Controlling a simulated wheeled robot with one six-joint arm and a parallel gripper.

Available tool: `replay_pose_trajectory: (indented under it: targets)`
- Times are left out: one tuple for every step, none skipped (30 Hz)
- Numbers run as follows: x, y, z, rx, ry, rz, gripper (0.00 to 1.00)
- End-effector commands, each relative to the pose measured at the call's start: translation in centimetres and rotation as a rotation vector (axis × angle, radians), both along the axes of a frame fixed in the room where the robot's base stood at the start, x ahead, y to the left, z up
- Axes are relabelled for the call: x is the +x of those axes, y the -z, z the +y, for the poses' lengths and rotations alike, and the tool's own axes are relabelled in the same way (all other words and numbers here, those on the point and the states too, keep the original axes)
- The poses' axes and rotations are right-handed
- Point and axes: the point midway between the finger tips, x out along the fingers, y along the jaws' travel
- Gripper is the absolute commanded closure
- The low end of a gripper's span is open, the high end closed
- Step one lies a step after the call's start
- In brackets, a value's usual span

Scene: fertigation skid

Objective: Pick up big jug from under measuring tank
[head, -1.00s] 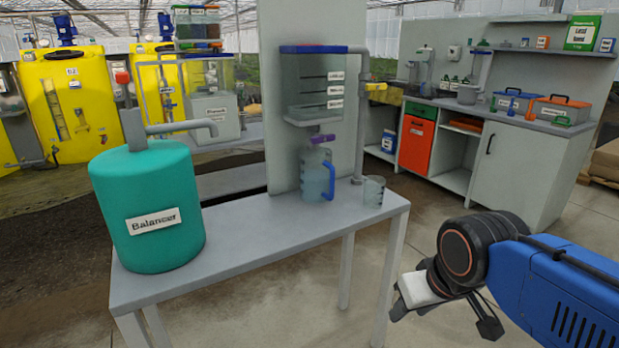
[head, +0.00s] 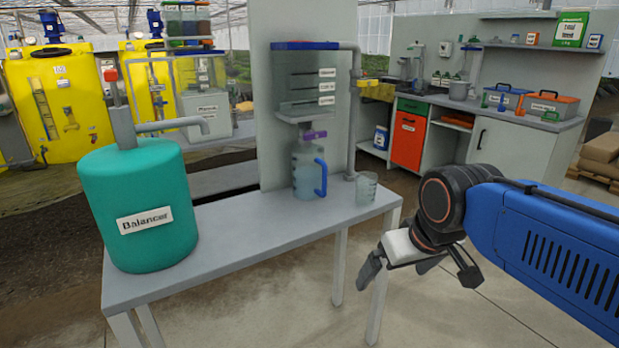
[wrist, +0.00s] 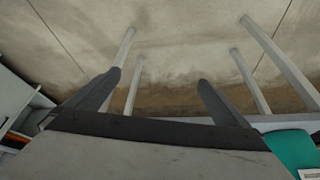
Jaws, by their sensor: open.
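The big jug (head: 305,172) is clear with a blue handle on its right side. It stands upright on the grey table (head: 240,232), under the measuring tank (head: 305,82) with its purple valve (head: 314,135). My gripper (head: 418,277) is open and empty, pointing down, to the right of the table and apart from the jug. In the wrist view my two dark fingers (wrist: 160,85) are spread over the floor and table legs. The jug does not show in the wrist view.
A small clear beaker (head: 366,188) stands right of the jug, near the table's right end. The teal Balancer tank (head: 138,190) with a grey spout fills the table's left part. A grey panel (head: 262,60) rises behind the jug. Table between Balancer and jug is clear.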

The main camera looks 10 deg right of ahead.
Motion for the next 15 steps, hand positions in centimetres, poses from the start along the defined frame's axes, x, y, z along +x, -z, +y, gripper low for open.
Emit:
replay_pose_trajectory:
  targets:
    - [1.8,-1.8,0.2,0.001,-0.012,-0.005,0.0]
    - [2.9,-2.8,0.3,0.003,-0.021,-0.009,0.0]
    - [4.4,-4.2,0.5,0.004,-0.033,-0.016,0.0]
    - [5.4,-5.2,0.6,0.006,-0.042,-0.02,0.0]
    - [6.5,-6.2,0.7,0.007,-0.051,-0.024,0.0]
    - [7.9,-7.5,0.9,0.007,-0.063,-0.029,0.0]
    - [9.0,-8.5,1.0,0.009,-0.073,-0.034,0.0]
    - [10.1,-9.4,1.2,0.01,-0.082,-0.038,0.0]
    - [11.6,-10.6,1.4,0.012,-0.093,-0.045,0.0]
    - [12.7,-11.5,1.5,0.013,-0.103,-0.05,0.0]
    - [13.8,-12.4,1.6,0.013,-0.114,-0.054,0.0]
    - [15.2,-13.5,1.8,0.014,-0.125,-0.06,0.0]
    - [16.3,-14.3,1.9,0.014,-0.135,-0.065,0.0]
    - [17.5,-15.1,2.1,0.016,-0.144,-0.07,0.0]
    - [19.0,-16.1,2.3,0.017,-0.157,-0.076,0.0]
